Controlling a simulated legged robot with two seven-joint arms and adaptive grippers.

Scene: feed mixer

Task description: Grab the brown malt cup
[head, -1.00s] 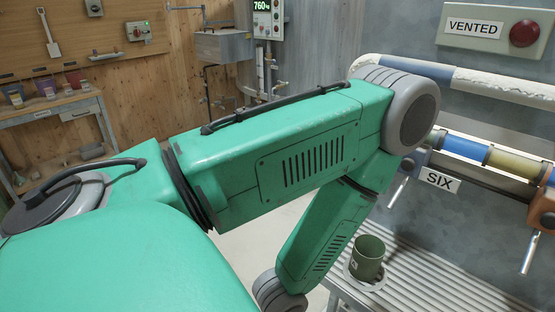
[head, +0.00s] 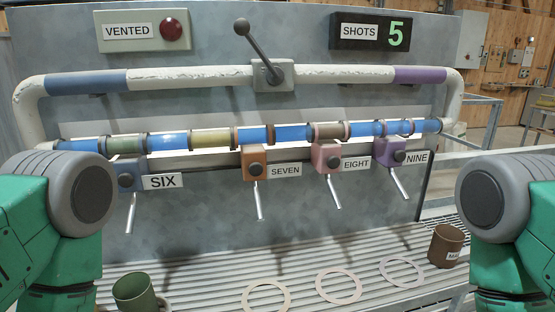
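The brown malt cup (head: 445,246) stands upright at the right end of the slatted grey shelf, in the head view. A white label shows on its front, partly cut off by my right arm. My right arm's green and grey links stand just in front of it at the right edge. My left arm's links stand at the left edge. Neither gripper is in the picture.
A green cup (head: 134,292) stands at the shelf's left end. Pale rings (head: 338,286) lie on the slatted shelf (head: 300,262) between the cups. Spouts with levers marked SIX, SEVEN (head: 255,162), EIGHT and NINE (head: 390,152) hang above. A larger lever (head: 262,50) tops the pipe.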

